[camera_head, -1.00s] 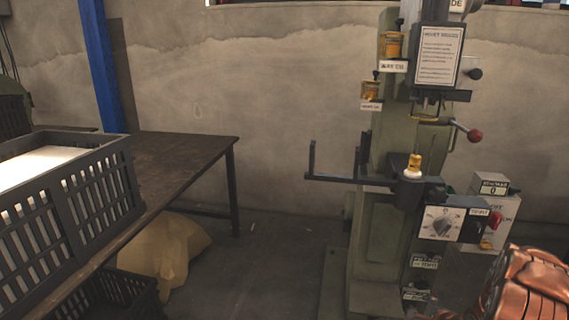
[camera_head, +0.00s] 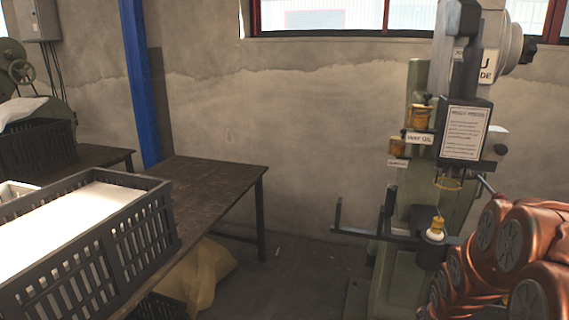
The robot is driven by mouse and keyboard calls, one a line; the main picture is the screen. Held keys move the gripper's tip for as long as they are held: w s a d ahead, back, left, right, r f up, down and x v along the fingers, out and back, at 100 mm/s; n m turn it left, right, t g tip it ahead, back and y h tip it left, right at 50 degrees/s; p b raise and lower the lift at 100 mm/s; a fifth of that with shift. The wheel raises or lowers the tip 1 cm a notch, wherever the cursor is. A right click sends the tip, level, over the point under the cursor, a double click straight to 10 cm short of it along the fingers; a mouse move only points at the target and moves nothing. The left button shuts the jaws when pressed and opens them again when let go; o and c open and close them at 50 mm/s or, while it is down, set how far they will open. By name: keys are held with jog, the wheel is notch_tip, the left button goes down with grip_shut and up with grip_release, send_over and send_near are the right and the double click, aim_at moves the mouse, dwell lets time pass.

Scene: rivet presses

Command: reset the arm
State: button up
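My arm (camera_head: 505,262), with copper-coloured rounded joints, fills the lower right corner of the head view. It covers the lower right part of the green rivet press (camera_head: 398,278). My gripper is not in the picture. The press stands against the wall with a sign (camera_head: 464,133) on its head. A small yellow and white piece (camera_head: 437,230) stands on its lower post, below the head.
At left a dark table (camera_head: 205,190) carries a black slatted crate (camera_head: 150,232) with a white inside. A yellowish sack (camera_head: 205,270) lies under the table. The floor (camera_head: 300,275) between table and press is clear. A blue post (camera_head: 139,80) stands by the wall.

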jog(key=s+a+r+n+g+y+p, duration=0.1)
jog(key=s+a+r+n+g+p, duration=0.1)
jog(key=s+a+r+n+p, duration=0.3)
jog(key=s+a+r+n+g+y+p, duration=0.1)
jog(key=s+a+r+n+g+p, duration=0.2)
jog(key=s+a+r, duration=1.1)
jog(key=s+r+n+p, duration=0.3)
jog(key=s+r, duration=0.3)
jog(key=s, duration=0.2)
jog(key=shift+s+p, duration=0.35)
jog(key=shift+p, duration=0.5)
jog(key=shift+s+a+r+g, duration=0.1)
jog(key=shift+s+a+g, duration=0.05)
jog(key=shift+s+g, duration=0.2)
